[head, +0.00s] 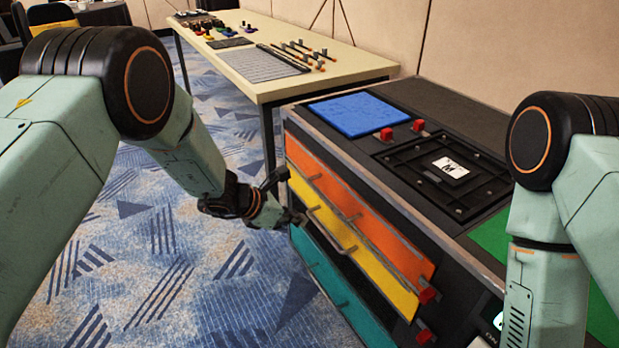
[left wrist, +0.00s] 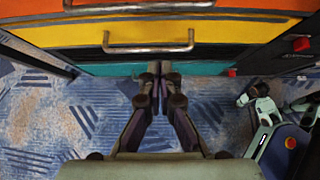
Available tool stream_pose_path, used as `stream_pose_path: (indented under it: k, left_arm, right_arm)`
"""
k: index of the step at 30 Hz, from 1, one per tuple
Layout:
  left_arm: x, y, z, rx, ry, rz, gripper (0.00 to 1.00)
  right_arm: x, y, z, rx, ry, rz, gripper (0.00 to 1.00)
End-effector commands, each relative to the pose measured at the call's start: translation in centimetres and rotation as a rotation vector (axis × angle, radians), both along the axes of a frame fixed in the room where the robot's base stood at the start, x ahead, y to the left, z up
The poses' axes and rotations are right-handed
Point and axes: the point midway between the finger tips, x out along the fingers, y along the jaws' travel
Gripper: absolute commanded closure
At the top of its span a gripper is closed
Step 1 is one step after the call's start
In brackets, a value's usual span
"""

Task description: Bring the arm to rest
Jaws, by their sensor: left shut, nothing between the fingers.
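My left arm comes in from the left in the head view. Its gripper (head: 292,218) is shut and empty, close in front of the drawer cabinet near the yellow drawer (head: 375,277). In the left wrist view the closed fingertips (left wrist: 160,68) meet just below the yellow drawer's handle (left wrist: 148,47), over the teal drawer (left wrist: 110,70). I cannot tell if they touch anything. My right arm (head: 545,240) hangs bent at the right edge of the head view; its gripper is out of that view.
The cabinet has an orange drawer (head: 350,205) above the yellow one and a teal drawer (head: 330,290) below. Its top carries a blue panel (head: 347,113), red knobs and a black frame (head: 445,170). A table (head: 350,68) stands behind. Carpet (head: 150,265) lies open at left.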

Motion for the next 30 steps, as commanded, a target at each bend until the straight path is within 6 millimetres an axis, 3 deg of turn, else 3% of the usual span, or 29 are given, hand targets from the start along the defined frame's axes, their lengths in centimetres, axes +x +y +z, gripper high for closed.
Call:
stream_pose_path:
  k: [4, 7, 12, 15, 21, 26, 30]
  left_arm:
    - [0.0, 0.4, -0.3, 0.03, -0.016, -0.013, 1.0]
    - [-1.0, 2.2, -2.2, 0.183, -0.032, -0.086, 1.0]
    - [-8.2, 8.5, -7.8, 0.579, 0.008, -0.39, 1.0]
    - [-12.7, 12.3, -9.9, 0.775, 0.025, -0.603, 1.0]
    - [-20.6, 18.2, -11.4, 1.051, -0.004, -1.072, 1.0]
    - [-26.1, 20.2, -11.3, 1.149, -0.113, -1.451, 1.0]
    - [-31.3, 19.6, -10.6, 1.132, -0.278, -1.744, 1.0]
  right_arm:
    - [0.0, 0.0, 0.0, 0.0, 0.0, 0.0, 0.6]
    - [0.0, 0.0, 0.0, 0.0, 0.0, 0.0, 0.6]
    - [0.0, 0.0, 0.0, 0.0, 0.0, 0.0, 0.6]
    - [0.0, 0.0, 0.2, 0.0, 0.0, 0.0, 0.6]
    - [0.0, 0.0, 0.7, 0.0, 0.0, 0.0, 0.6]
    - [0.0, 0.0, 1.2, 0.0, 0.0, 0.0, 0.6]
    - [0.0, 0.0, 1.8, 0.0, 0.0, 0.0, 0.6]
